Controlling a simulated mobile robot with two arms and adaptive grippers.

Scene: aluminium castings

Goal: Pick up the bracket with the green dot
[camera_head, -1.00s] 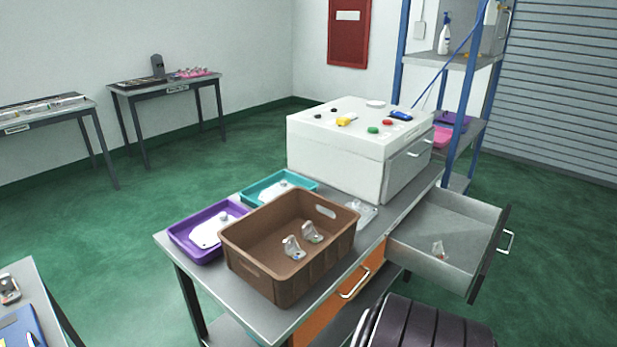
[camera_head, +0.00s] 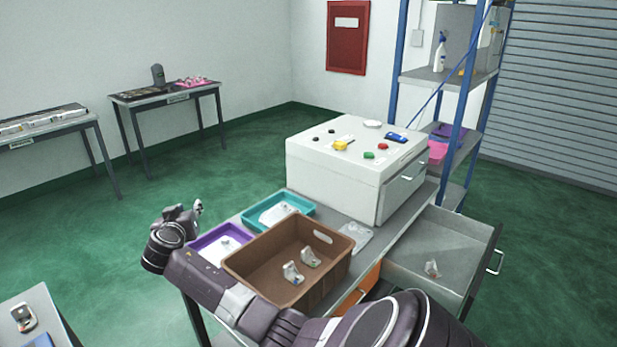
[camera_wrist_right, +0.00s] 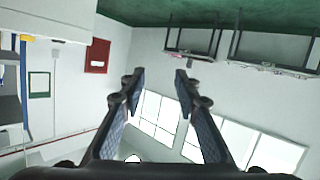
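Two pale metal brackets stand in the brown crate (camera_head: 238,268) in the head view: a nearer one (camera_head: 293,273) and a farther one (camera_head: 310,258). A third bracket (camera_head: 432,268) lies in the open grey drawer (camera_head: 410,260). Their dots are too small here to tell surely which is green. My right gripper (camera_head: 196,208) is raised left of the crate, past the purple tray, away from the brackets. In the wrist view, its two fingers (camera_wrist_right: 159,78) are apart with nothing between them. My left gripper is not in view.
A purple tray (camera_head: 199,243) and a teal tray (camera_head: 306,206) stand behind the crate. A white box (camera_head: 335,185) with coloured items on top stands at the table's far end. Another part (camera_head: 22,317) lies on a table at lower left. Shelves stand behind.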

